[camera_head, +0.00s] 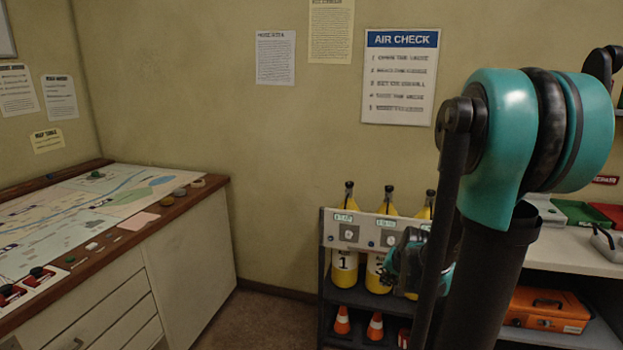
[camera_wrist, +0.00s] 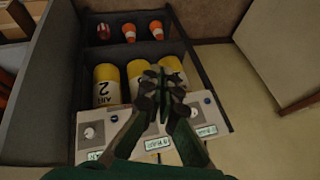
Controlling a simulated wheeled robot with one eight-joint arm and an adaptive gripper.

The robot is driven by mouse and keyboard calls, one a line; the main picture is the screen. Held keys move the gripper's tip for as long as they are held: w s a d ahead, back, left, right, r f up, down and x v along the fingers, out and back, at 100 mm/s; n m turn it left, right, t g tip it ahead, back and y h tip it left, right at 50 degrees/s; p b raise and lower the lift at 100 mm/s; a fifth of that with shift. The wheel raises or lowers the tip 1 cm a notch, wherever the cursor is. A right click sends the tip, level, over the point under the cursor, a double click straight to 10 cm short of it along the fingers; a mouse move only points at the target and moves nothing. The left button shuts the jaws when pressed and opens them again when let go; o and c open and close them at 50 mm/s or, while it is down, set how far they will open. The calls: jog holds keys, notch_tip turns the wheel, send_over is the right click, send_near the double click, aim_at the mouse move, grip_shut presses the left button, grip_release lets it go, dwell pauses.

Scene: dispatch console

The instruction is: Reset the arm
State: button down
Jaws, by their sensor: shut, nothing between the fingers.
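My arm's teal joint (camera_head: 540,125) and dark link stand large at the right of the head view. My gripper (camera_wrist: 165,88) is shut and empty in the wrist view, its fingers together above the front of the cylinder rack. In the head view the teal wrist end of my arm shows in front of the rack's right part, and the fingertips cannot be made out there. The rack's panel (camera_head: 350,229) has knobs and small labels. Yellow cylinders (camera_head: 344,270) with black tops stand in it; the right one is partly hidden by my arm.
Orange cones (camera_head: 342,320) sit on the rack's lower shelf. A map table (camera_head: 188,236) stands at the left. A shelf with an orange case (camera_head: 545,310) and trays is at the right. An AIR CHECK sign (camera_head: 400,80) hangs behind. Floor between table and rack is clear.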

jog(key=s+a+n+g, duration=0.1)
jog(key=s+n, duration=0.1)
jog(key=s, duration=0.6)
jog(key=s+a+f+n+h, duration=0.1)
jog(key=s+a+n, duration=0.1)
jog(key=s, duration=0.6)
jog(key=shift+s+a+f+n+g, duration=0.2)
jog(key=shift+s+f+n+g, duration=0.15)
jog(key=shift+n, duration=0.35)
jog(key=c, duration=2.3)
grip_release()
jog(key=shift+w, duration=0.1)
